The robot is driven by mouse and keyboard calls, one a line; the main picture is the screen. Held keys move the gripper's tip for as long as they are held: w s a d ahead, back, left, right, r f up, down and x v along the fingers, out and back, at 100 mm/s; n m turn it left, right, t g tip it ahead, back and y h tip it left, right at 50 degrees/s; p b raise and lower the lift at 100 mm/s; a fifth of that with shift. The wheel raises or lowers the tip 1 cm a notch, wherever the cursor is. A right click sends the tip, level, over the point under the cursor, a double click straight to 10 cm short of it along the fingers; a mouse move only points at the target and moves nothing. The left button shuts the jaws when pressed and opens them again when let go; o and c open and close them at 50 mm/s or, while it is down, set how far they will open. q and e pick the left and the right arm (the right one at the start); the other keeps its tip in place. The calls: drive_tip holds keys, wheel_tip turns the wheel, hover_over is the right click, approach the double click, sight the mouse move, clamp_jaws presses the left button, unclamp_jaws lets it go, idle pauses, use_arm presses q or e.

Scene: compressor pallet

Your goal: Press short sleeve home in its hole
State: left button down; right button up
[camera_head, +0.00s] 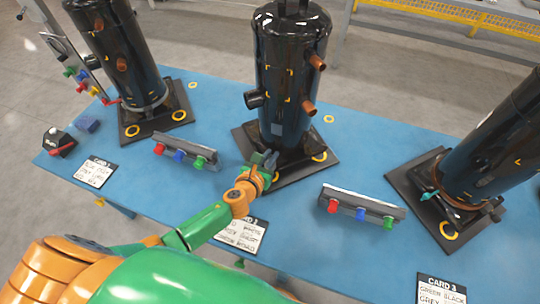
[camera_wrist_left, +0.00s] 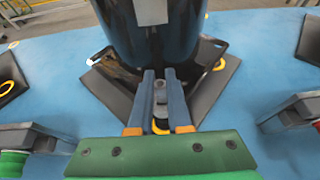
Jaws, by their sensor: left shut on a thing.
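My left gripper (camera_head: 270,160) reaches to the front of the middle compressor (camera_head: 290,70), low over its black base plate (camera_head: 247,134). In the left wrist view its two blue-grey fingers (camera_wrist_left: 163,90) are shut on a small grey piece, which I take to be the short sleeve (camera_wrist_left: 160,92). A yellow-ringed hole (camera_head: 320,157) shows at the plate's right corner. Another yellow ring (camera_wrist_left: 160,128) shows partly between the fingers. How deep the sleeve sits cannot be told. My right gripper is not in view.
Racks with red, blue and green pieces stand left (camera_head: 178,146) and right (camera_head: 360,202) of my arm. Other compressors stand at left (camera_head: 128,60) and right (camera_head: 495,150). Cards (camera_head: 96,172) lie along the front of the blue table (camera_head: 300,245).

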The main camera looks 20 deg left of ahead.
use_arm(q)
drive_tip(key=shift+f+b, duration=0.95)
drive_tip(key=shift+f, duration=0.2)
drive_tip(key=c, duration=0.8)
unclamp_jaws()
drive_tip(key=shift+s+r, duration=0.2)
drive_tip(key=shift+s, duration=0.05)
drive_tip(key=p+v, duration=0.1)
drive_tip(key=v, duration=0.5)
drive_tip(key=shift+s+r+p, duration=0.1)
drive_tip(key=shift+s+p, duration=0.15)
drive_tip(key=shift+p, duration=0.1)
